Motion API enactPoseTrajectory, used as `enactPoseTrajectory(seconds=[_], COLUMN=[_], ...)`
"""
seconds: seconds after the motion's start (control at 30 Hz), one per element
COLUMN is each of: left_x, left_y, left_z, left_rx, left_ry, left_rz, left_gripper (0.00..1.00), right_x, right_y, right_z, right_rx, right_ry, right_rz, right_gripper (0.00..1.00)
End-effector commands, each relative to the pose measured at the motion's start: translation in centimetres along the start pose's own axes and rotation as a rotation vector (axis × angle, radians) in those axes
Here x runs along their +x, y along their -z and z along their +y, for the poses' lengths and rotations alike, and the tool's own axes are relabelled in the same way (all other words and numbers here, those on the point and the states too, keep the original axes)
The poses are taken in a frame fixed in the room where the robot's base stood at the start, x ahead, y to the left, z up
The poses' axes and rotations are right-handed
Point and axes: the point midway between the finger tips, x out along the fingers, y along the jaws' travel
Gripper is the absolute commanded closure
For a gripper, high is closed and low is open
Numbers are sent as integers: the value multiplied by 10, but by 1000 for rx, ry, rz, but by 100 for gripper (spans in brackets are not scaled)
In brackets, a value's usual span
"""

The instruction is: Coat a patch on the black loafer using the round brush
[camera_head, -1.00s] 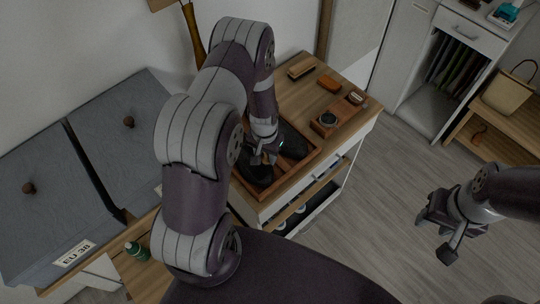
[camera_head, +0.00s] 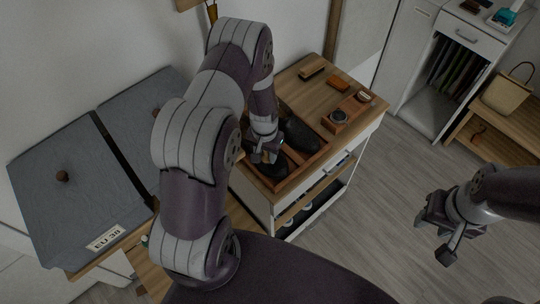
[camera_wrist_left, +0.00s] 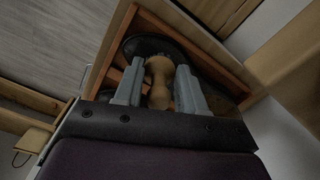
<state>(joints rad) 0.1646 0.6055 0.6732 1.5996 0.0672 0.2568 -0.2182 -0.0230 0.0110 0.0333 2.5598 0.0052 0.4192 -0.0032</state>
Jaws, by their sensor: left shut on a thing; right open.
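Two black loafers lie in a shallow wooden tray (camera_head: 303,170) on the cabinet top: the far loafer (camera_head: 299,134) shows clearly, and the near loafer (camera_head: 270,171) is partly hidden by my left gripper (camera_head: 264,155). That gripper points down over the tray and is shut on the round brush. In the left wrist view the brush (camera_wrist_left: 160,78) shows as a tan wooden handle between the fingers, in front of a black loafer (camera_wrist_left: 149,46). Its bristles are hidden, so I cannot tell whether they touch. My right gripper (camera_head: 440,229) is open and empty over the floor.
A wooden brush (camera_head: 312,71) and an orange block (camera_head: 338,83) lie behind. A grey box (camera_head: 75,205) labelled EU 38 stands left.

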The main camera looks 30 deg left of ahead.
Motion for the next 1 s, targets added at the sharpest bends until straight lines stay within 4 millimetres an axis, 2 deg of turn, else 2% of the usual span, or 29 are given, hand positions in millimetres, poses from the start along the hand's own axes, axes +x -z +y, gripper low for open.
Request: enactPoseTrajectory(seconds=[0.03,0.4,1.0], left_x=[-8,-39,-40], left_y=[1,6,7], left_z=[0,1,1], left_rx=[0,1,1], left_ry=[0,0,0], left_rz=[0,0,0], left_gripper=[91,91,91], right_x=[-7,-29,-29], right_y=[1,3,3], right_z=[0,0,0], right_rx=[0,0,0], right_ry=[0,0,0], right_rz=[0,0,0], right_gripper=[57,57,57])
